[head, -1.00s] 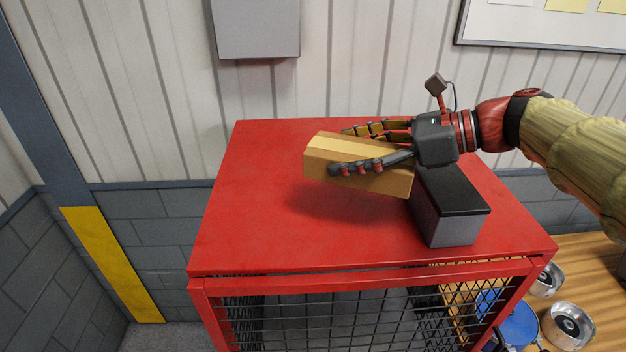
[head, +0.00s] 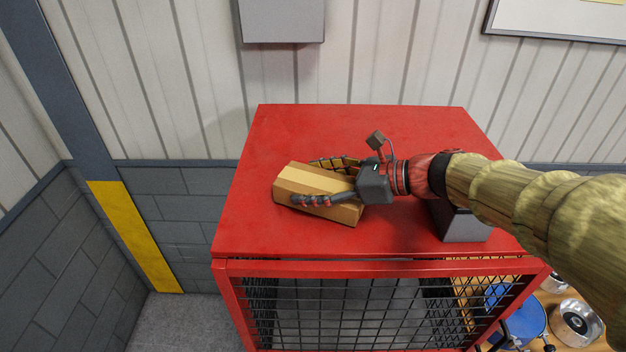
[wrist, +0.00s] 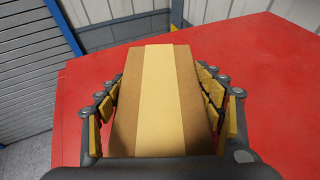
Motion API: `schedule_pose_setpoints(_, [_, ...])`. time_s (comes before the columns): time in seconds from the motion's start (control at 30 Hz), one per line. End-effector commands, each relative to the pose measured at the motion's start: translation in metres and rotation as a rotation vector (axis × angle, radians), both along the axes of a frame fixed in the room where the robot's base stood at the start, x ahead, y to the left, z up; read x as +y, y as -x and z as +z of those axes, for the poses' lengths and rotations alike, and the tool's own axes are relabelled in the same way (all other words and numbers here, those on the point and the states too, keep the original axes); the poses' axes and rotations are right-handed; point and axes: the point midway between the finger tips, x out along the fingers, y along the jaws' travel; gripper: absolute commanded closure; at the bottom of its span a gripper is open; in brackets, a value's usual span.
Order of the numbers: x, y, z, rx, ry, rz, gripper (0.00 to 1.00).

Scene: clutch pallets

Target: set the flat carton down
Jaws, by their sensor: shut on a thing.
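The flat carton (head: 318,187) is a tan box with a pale tape strip along its top. It is at the left-middle of the red cabinet top (head: 400,122), low over it; I cannot tell for sure whether its underside touches. My gripper (head: 326,181) is shut on the carton, with one finger along each long side. In the wrist view the carton (wrist: 158,90) runs straight ahead between the fingers of my gripper (wrist: 160,95), and red surface shows on both sides.
A dark-topped grey box (head: 462,225) stands on the cabinet top at the right, partly hidden by my arm. The cabinet top is clear behind and left of the carton. Below is a mesh front (head: 350,305). A wooden surface with metal parts (head: 576,322) lies at lower right.

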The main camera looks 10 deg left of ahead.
Motion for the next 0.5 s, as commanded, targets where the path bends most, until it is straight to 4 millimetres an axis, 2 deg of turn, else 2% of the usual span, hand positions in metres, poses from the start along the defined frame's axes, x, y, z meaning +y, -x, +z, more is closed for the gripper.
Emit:
schedule_pose_setpoints(0.37, [-0.0001,-0.0001,-0.0045,-0.001,-0.001,0.0,0.63])
schedule_pose_setpoints(0.4, [-0.0003,0.0,-0.0051,-0.001,0.0,0.0,0.31])
schedule_pose_setpoints(0.5, [-0.0003,-0.0001,-0.0045,-0.001,0.0,0.0,0.26])
